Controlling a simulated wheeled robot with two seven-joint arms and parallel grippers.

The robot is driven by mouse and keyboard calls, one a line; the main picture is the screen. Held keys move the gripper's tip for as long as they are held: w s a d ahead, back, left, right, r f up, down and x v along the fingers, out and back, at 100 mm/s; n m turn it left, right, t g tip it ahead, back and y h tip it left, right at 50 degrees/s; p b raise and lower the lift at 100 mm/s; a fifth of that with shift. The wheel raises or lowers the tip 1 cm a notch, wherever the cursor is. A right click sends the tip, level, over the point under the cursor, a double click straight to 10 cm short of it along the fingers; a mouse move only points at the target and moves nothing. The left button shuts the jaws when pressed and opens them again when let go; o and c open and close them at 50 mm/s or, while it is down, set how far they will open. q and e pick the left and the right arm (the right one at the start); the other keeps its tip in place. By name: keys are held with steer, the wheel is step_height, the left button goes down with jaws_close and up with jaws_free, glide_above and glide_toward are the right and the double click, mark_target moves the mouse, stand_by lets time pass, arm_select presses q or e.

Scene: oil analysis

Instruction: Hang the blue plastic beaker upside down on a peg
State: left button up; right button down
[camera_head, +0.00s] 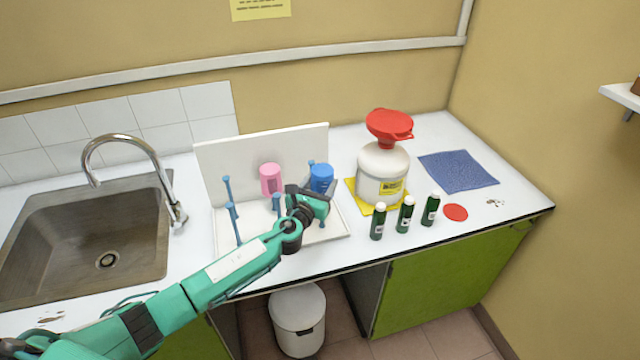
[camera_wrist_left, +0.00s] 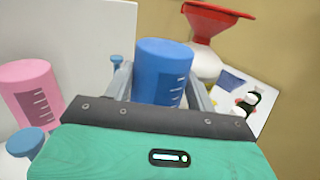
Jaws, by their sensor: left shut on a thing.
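The blue beaker (camera_head: 321,177) is upside down, its closed end up, at the right side of the white drying rack (camera_head: 262,150). My left gripper (camera_head: 322,188) is shut on it; in the left wrist view the beaker (camera_wrist_left: 163,70) sits between the two fingers (camera_wrist_left: 160,95). A blue peg (camera_head: 311,163) shows just behind and left of the beaker. More pegs stand bare at the rack's left (camera_head: 227,188) and front (camera_head: 277,203). The beaker's rim is hidden, so I cannot tell whether a peg is inside it. My right gripper is out of view.
A pink beaker (camera_head: 270,178) is upside down in the rack, left of the blue one. Right of the rack stands a white container (camera_head: 382,172) with a red funnel (camera_head: 389,126). Several green bottles (camera_head: 405,214) stand in front. A sink (camera_head: 90,240) lies left.

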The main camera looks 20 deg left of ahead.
arm_select(q)
steer(key=shift+f, duration=0.15)
step_height(320, 180, down, 4)
steer(key=b, duration=0.4)
steer(key=shift+f, duration=0.25)
stand_by(0.4)
steer(key=o, duration=1.1)
steer(key=shift+c, duration=0.2)
steer(key=shift+s, duration=0.1)
steer(key=s+a+b, duration=0.1)
steer(key=s+b, duration=0.2)
steer(key=s, duration=1)
steer(key=shift+s+a+f, duration=0.25)
steer(key=shift+s+f, duration=0.05)
steer(key=shift+f, duration=0.05)
